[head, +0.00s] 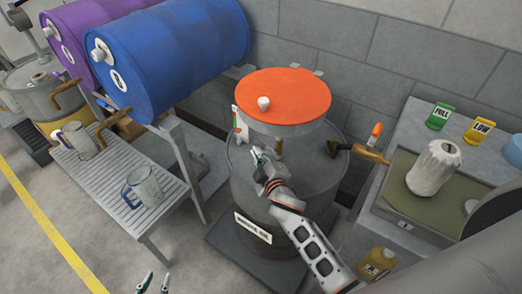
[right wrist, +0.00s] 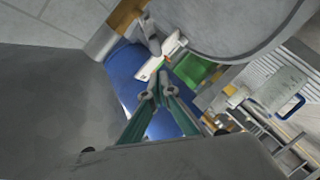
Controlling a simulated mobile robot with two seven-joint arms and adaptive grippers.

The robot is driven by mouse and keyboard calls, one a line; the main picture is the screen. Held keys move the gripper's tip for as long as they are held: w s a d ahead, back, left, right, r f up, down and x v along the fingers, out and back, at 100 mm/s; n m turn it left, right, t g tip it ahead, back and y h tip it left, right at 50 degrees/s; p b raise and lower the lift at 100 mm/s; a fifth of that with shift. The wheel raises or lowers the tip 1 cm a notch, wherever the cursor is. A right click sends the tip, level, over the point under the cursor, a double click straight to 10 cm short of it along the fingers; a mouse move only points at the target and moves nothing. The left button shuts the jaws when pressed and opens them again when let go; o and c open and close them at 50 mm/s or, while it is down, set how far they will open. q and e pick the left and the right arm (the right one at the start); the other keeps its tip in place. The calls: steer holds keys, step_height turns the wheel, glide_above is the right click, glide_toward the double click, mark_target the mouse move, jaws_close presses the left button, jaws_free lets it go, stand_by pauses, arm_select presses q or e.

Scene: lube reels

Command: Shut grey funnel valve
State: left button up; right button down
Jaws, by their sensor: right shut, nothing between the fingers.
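The funnel (head: 285,122), a grey bowl under an orange lid, stands over the grey drum labelled "WASTE OIL" (head: 252,228). Its brass stem (head: 278,147) runs down to the drum top. My right gripper (head: 258,154) is shut and empty, low in front of the funnel and left of the stem. In the right wrist view its fingertips (right wrist: 160,84) are together, just below a white part with a red mark (right wrist: 163,58) beside the bowl's underside (right wrist: 225,22). I cannot tell whether they touch. My left gripper (head: 156,283) is open and empty at the bottom edge.
A blue drum (head: 180,50) and purple drum (head: 92,25) lie on a rack. Mugs (head: 145,187) stand on a slatted table at left. A brass spigot (head: 370,153) with an orange-tipped lever (head: 375,132) is right of the drum. A white filter (head: 434,165) stands further right.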

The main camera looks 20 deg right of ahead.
mark_target(257, 143)
steer(key=w+d+f, duration=0.2)
steer(key=w, duration=0.1)
steer(key=shift+w+d+f, duration=0.1)
steer(key=shift+d+f, duration=0.05)
stand_by(0.3)
